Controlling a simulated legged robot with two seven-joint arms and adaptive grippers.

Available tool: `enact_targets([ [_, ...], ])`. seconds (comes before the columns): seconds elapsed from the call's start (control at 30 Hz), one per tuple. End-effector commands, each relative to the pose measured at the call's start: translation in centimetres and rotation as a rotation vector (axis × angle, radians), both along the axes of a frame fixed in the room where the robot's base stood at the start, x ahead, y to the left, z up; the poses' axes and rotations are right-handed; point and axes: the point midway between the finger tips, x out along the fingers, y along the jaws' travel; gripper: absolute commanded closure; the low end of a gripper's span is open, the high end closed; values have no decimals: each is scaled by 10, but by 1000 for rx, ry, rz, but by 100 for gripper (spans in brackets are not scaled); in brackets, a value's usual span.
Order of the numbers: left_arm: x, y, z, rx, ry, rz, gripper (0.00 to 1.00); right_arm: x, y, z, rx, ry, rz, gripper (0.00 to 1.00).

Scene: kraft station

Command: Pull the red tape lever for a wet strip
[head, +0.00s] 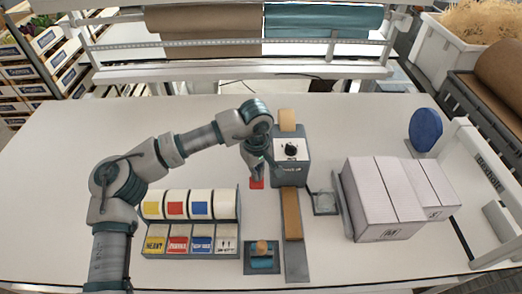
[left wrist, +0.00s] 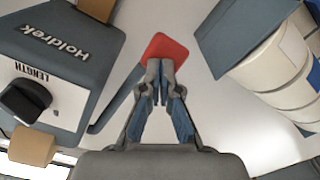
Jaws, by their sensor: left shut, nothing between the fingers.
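The tape dispenser (head: 291,160) is a grey box with a black dial, standing at the middle of the table. In the left wrist view the dispenser (left wrist: 60,60) fills the left side, with the words Holdrek and LENGTH on it. The red lever pad (head: 257,183) sits at the dispenser's left side; in the left wrist view the red pad (left wrist: 164,47) is on the end of a grey arm. My left gripper (head: 256,175) is shut and empty, its fingertips at the red pad; whether they touch it I cannot tell. My right gripper is not in view.
A brown tape strip (head: 292,214) lies on a grey track in front of the dispenser. A label-roll rack (head: 190,222) stands left, a small block on a dark pad (head: 262,262) in front. White cartons (head: 383,195) stand right.

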Motion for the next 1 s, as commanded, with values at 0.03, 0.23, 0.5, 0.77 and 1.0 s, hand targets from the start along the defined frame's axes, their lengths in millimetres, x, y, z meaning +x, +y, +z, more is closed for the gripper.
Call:
enact_targets([
  [0.03, 0, 0, 0, 0, -1, 0, 100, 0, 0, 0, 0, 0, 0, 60],
  [0.23, 0, 0, 4, 0, -1, 0, 100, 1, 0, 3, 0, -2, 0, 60],
  [0.5, 0, 0, 32, 0, -2, 1, 100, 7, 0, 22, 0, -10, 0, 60],
  [0.77, 0, 0, 61, 0, -2, 0, 100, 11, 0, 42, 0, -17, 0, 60],
  [1.0, 0, 0, 88, 0, -2, 0, 100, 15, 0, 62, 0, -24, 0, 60],
])
